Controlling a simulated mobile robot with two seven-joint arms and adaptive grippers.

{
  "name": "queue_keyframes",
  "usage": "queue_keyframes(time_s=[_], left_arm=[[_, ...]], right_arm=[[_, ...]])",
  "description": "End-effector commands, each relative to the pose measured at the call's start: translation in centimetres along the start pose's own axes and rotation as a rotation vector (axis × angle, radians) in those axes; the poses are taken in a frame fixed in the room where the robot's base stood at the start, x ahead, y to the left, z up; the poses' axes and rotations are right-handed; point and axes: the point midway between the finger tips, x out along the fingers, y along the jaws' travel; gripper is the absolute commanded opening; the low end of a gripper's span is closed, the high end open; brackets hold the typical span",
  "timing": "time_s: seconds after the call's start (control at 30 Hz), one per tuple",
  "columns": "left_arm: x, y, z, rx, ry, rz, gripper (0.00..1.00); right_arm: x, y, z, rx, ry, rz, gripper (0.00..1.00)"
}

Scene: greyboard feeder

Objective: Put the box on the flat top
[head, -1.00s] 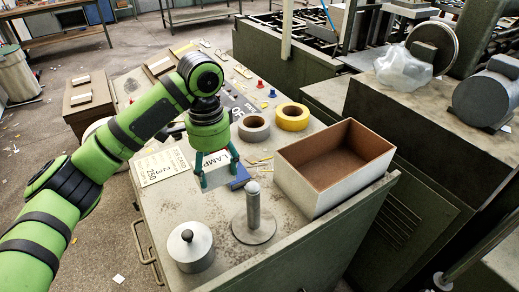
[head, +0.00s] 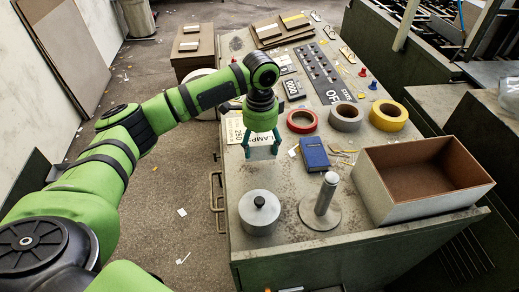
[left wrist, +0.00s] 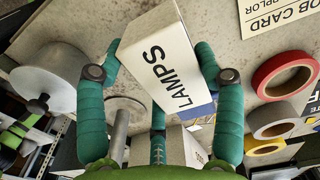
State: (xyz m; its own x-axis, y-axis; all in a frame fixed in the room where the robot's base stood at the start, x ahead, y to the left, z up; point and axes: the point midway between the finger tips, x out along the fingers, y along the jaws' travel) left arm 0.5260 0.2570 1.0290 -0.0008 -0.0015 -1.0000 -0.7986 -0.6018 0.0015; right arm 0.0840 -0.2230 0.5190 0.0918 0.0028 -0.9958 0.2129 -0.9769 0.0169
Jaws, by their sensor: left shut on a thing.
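My left gripper (head: 262,148) is shut on a small white box (head: 262,154) marked LAMPS, over the left part of the grey cabinet's flat top (head: 283,176). In the left wrist view the green fingers (left wrist: 158,60) stand on both sides of the box (left wrist: 168,58), which looks tilted there. Whether its underside touches the top is hidden. My right gripper is not in view.
Near the box are a lidded canister (head: 259,213), an upright post on a round base (head: 324,203), a blue book (head: 314,153), a red tape roll (head: 302,120) and a job card (head: 235,130). A large open box (head: 405,207) stands at right.

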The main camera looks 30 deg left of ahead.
Motion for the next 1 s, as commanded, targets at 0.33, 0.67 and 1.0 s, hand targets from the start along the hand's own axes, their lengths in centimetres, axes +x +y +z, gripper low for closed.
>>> queue_keyframes(time_s=[0.33,0.67,1.0], left_arm=[[3.7,-0.2,0.3,0.000,-0.001,0.000,0.33],[4.3,-0.2,0.3,0.001,0.000,-0.002,0.33],[4.5,-0.2,0.3,0.000,0.000,-0.001,0.92]], right_arm=[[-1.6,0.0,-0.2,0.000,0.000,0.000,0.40],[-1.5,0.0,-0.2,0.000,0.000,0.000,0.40],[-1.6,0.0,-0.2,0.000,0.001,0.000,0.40]])
